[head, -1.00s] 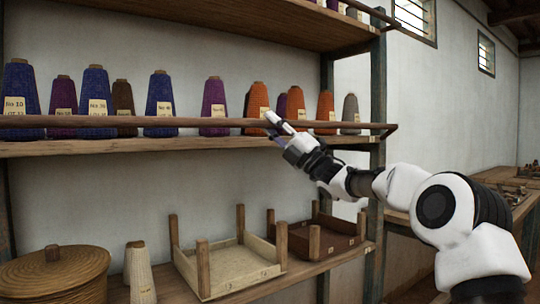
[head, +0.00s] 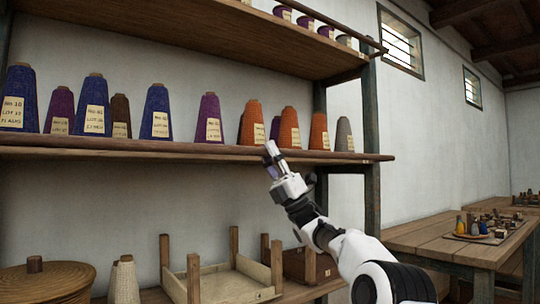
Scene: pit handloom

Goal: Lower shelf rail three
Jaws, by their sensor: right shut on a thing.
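The shelf rail (head: 120,143) is a long thin dark wooden bar. It lies along the front edge of the middle shelf board (head: 100,154), low against the bases of the yarn cones, and its right end juts past the shelf post. My right gripper (head: 271,156) is shut on the rail right of its middle, reaching up from below; the fingers hide a short piece of the rail. From this angle I cannot tell whether the rail fully rests on its supports. My left gripper is not in view.
Several yarn cones, among them an orange cone (head: 252,124) and a blue cone (head: 157,112), stand behind the rail. Below are a lidded basket (head: 45,282), a pale cone (head: 124,281) and a wooden tray frame (head: 194,276). A worktable (head: 440,240) stands at the right.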

